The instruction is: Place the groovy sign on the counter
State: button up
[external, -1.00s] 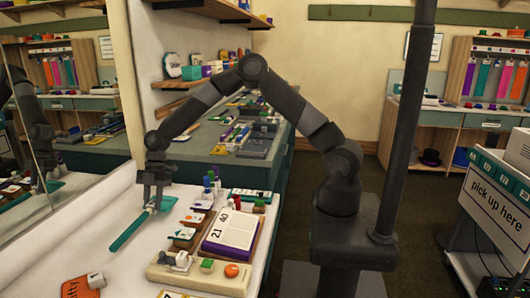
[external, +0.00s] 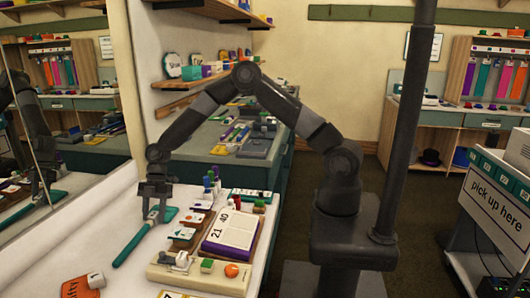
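A teal stick-shaped piece (external: 133,246) with a short, wider teal end (external: 166,214) is at the white counter (external: 70,235), beside the mirror. I cannot read any lettering on it, so I cannot confirm that it is the groovy sign. My gripper (external: 153,214) points down over its upper part, with the fingers at the stick. The stick looks flat on or very close to the counter top. The fingers are small and dark, so I cannot tell whether they grip it.
An orange sign (external: 78,289) ending in "fty" lies at the counter's front left. A calendar block (external: 230,229), stamps and a beige tray (external: 200,276) crowd the right side. The mirror (external: 65,130) borders the left. Bare counter lies left of the stick.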

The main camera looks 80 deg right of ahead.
jog(key=shift+o, duration=0.3)
jog(key=shift+r, duration=0.15)
jog(key=v, duration=1.1)
jog(key=s+d+r+m+t+h, duration=0.1)
jog(key=s+d+r+m+h, duration=0.25)
jog(key=s+r, duration=0.7)
jog(key=s+d+r+m+t, duration=0.1)
jog(key=s+d+r+m, duration=0.1)
jog(key=s, duration=0.7)
jog(key=s+d+r+m+t+h, duration=0.1)
jog(key=s+d+r+m+t, duration=0.1)
jog(key=s+m, duration=0.5)
jog(key=s+d+r+m+t, duration=0.1)
jog(key=s+d+r+m, duration=0.3)
jog(key=s, duration=0.8)
jog(key=shift+r+m+t, duration=0.3)
jog(key=shift+r+m, duration=0.35)
jog(key=shift+m, duration=0.1)
jog(key=shift+d+h, duration=0.1)
jog(key=shift+h, duration=0.15)
